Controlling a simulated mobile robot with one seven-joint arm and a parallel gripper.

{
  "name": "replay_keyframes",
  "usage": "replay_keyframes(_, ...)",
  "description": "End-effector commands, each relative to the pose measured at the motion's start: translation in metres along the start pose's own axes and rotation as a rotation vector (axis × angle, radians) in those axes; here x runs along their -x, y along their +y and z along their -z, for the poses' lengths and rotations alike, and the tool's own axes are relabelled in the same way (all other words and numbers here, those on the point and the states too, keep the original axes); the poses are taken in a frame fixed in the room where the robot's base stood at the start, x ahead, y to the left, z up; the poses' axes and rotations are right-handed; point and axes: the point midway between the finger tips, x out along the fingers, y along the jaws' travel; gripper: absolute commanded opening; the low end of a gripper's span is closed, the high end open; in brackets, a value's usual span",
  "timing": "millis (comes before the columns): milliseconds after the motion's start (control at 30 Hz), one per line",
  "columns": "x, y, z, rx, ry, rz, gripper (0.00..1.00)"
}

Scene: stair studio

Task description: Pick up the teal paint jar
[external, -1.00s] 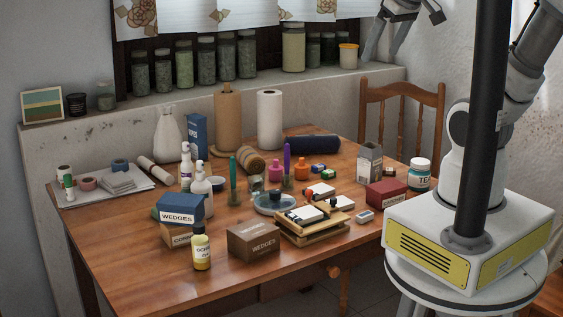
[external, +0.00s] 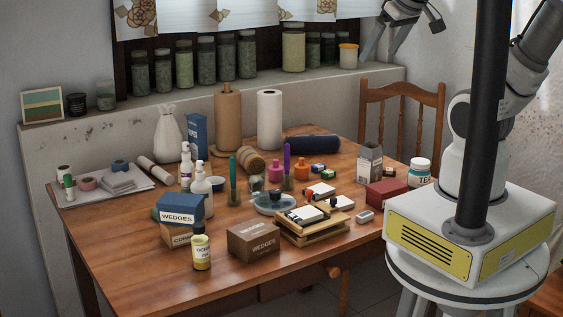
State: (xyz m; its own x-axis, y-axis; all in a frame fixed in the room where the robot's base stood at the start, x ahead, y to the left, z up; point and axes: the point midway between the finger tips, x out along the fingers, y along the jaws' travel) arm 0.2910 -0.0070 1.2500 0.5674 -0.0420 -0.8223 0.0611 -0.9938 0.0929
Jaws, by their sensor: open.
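The teal paint jar (external: 419,169) stands upright at the right end of the wooden table. It has a white lid and a label of which "TE" shows. My white base hides its lower part. My gripper (external: 378,57) is at the top of the view, high above the table and in front of the window ledge. Its fingers are spread, empty and far from the jar, up and left of it in the picture.
A dark red box (external: 387,193) stands just left of the jar, and a grey open-topped carton (external: 369,163) is behind that box. A wooden chair (external: 400,95) is behind the table. Bottles, boxes and stamps crowd the table (external: 125,265); its front left is clear.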

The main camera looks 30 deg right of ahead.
Motion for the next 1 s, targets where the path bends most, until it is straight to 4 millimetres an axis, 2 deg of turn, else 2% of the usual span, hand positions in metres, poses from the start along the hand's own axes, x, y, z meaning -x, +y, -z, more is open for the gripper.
replay_keyframes(33,-0.015,0.004,0.017,0.049,0.041,-0.021,1.00)
replay_keyframes(200,-0.055,0.015,0.093,0.261,0.238,-0.102,1.00)
replay_keyframes(300,-0.085,0.031,0.125,0.352,0.329,-0.159,1.00)
replay_keyframes(400,-0.122,0.059,0.139,0.398,0.386,-0.215,1.00)
replay_keyframes(467,-0.146,0.081,0.141,0.412,0.410,-0.244,1.00)
replay_keyframes(567,-0.185,0.120,0.131,0.416,0.439,-0.276,1.00)
replay_keyframes(667,-0.218,0.160,0.107,0.384,0.445,-0.292,1.00)
replay_keyframes(800,-0.256,0.213,0.056,0.298,0.435,-0.294,1.00)
replay_keyframes(867,-0.270,0.232,0.031,0.257,0.435,-0.287,1.00)
replay_keyframes(1000,-0.299,0.270,-0.033,0.146,0.443,-0.259,1.00)
